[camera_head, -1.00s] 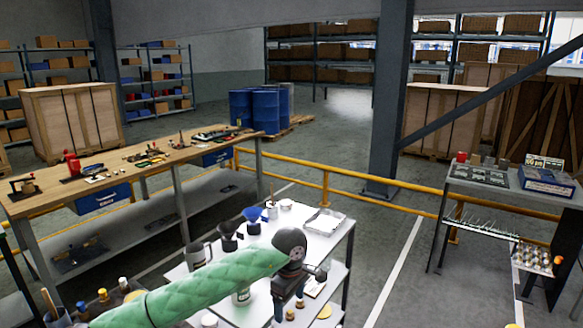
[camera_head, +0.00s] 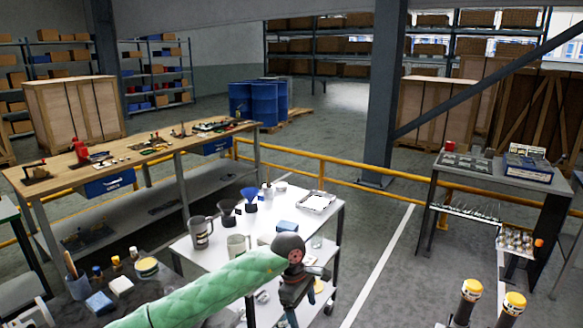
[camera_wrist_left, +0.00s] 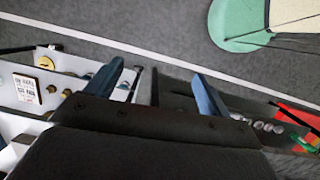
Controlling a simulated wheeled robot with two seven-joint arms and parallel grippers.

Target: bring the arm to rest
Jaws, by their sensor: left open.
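My left arm, in a green quilted sleeve, comes in from the lower left of the head view. Its gripper (camera_head: 293,292) hangs downward over the right side of the white cart (camera_head: 190,246). In the left wrist view the two bluish fingers (camera_wrist_left: 155,90) stand wide apart, with only dark bar and grey floor showing between them. Nothing is held. The sleeve and gripper hide part of the cart's front and lower shelf. My right gripper is in neither view.
The cart carries a grey jug (camera_head: 201,232), dark funnels (camera_head: 228,213), a white mug (camera_head: 238,245) and a tray (camera_head: 318,202). A long workbench (camera_head: 150,160) stands behind. A yellow rail (camera_head: 325,185) crosses the floor. Two yellow-topped dark cylinders (camera_head: 468,302) (camera_head: 511,308) rise at lower right.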

